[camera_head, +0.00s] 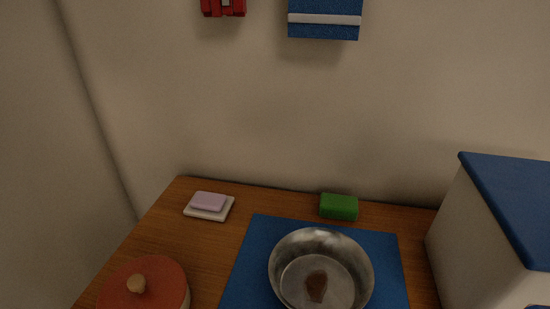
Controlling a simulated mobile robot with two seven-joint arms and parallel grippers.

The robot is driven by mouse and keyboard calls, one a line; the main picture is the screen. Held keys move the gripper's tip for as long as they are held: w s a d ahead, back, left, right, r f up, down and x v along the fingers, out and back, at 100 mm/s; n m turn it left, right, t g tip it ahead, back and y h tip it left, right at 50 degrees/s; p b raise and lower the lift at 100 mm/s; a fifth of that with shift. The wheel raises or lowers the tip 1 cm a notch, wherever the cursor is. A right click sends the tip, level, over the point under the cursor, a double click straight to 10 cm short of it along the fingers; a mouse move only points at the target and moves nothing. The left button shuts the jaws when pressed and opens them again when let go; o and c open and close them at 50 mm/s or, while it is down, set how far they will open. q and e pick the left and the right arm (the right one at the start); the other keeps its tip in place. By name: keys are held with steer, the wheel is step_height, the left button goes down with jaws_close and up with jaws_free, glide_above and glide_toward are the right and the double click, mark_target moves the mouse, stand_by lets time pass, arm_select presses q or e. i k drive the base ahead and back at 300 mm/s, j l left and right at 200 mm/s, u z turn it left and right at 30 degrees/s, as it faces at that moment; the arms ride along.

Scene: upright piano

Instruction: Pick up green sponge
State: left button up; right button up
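The green sponge (339,207) is a small green block. It lies on the wooden table top (273,202) near the wall, just behind the far edge of a blue mat (244,262). Nothing covers it in the head view. Neither my left nor my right gripper shows in this view.
A metal bowl (278,260) with a brown spot inside stands on the mat. A lilac soap on a pale dish (195,213) lies at the back left. A red-lidded pot (165,281) is at the front left. A white box with a blue lid (510,200) stands at right.

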mark_target(332, 205)
steer(key=i+l+u, duration=0.4)
steer(key=l, duration=0.35)
steer(key=i+l+u, duration=0.2)
steer(key=l, duration=0.2)
